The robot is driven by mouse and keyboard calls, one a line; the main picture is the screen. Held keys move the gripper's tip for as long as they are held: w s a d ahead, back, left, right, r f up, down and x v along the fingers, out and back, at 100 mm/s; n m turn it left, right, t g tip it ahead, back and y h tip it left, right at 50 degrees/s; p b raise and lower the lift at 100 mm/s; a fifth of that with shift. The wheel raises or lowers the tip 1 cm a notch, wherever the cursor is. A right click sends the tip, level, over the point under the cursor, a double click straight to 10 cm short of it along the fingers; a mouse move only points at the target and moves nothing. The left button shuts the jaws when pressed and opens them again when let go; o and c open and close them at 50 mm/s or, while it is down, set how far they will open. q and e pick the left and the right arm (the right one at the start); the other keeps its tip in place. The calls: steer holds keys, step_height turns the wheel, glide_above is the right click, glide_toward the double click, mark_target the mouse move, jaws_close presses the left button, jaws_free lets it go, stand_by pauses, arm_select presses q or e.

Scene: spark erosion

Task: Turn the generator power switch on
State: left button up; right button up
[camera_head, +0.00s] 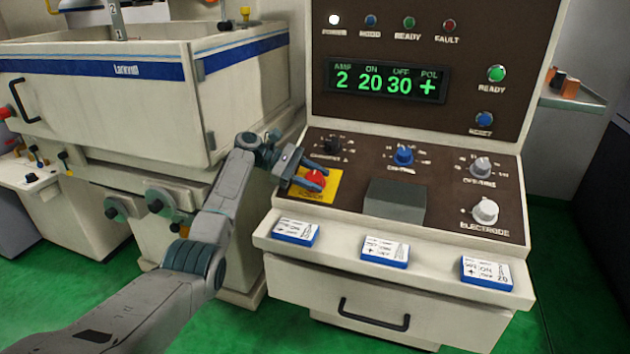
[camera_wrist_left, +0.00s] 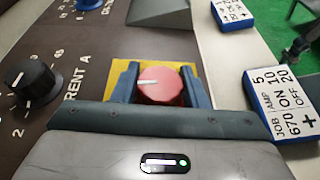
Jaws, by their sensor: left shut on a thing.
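The generator power switch is a red round knob (camera_head: 315,180) on a yellow plate (camera_head: 325,196) at the left of the generator's sloping brown panel. In the left wrist view the knob (camera_wrist_left: 160,86) shows a white pointer line aimed to the left of the picture. My left gripper (camera_head: 310,177) is shut on this knob, with one blue-grey finger on each side of it. In the left wrist view the gripper (camera_wrist_left: 160,72) is over the yellow plate. The generator's display (camera_head: 387,81) is lit green, and the power lamp (camera_head: 334,19) glows white.
A black knob (camera_head: 332,145), a blue knob (camera_head: 403,155) and grey knobs (camera_head: 480,167) share the panel. A dark sloped block (camera_head: 394,203) stands right of the switch. Job cards (camera_head: 296,231) lie on the front ledge. A machine tank (camera_head: 110,100) stands left.

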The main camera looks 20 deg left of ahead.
arm_select(q)
steer(key=shift+m+g, duration=0.6)
steer(key=shift+g, duration=0.2)
arm_select(e)
steer(key=shift+w+f, duration=0.2)
steer(key=shift+f, duration=0.15)
arm_select(q)
steer(key=shift+y+b, duration=0.3)
steer(key=shift+b, duration=0.05)
arm_select(e)
steer(key=shift+w, duration=0.2)
arm_select(q)
steer(key=shift+f, duration=0.1)
arm_select(e)
steer(key=shift+s, duration=0.15)
arm_select(q)
steer(key=o, duration=1)
steer(key=shift+c, duration=0.2)
arm_select(e)
steer(key=shift+s, duration=0.2)
steer(key=shift+f, duration=0.1)
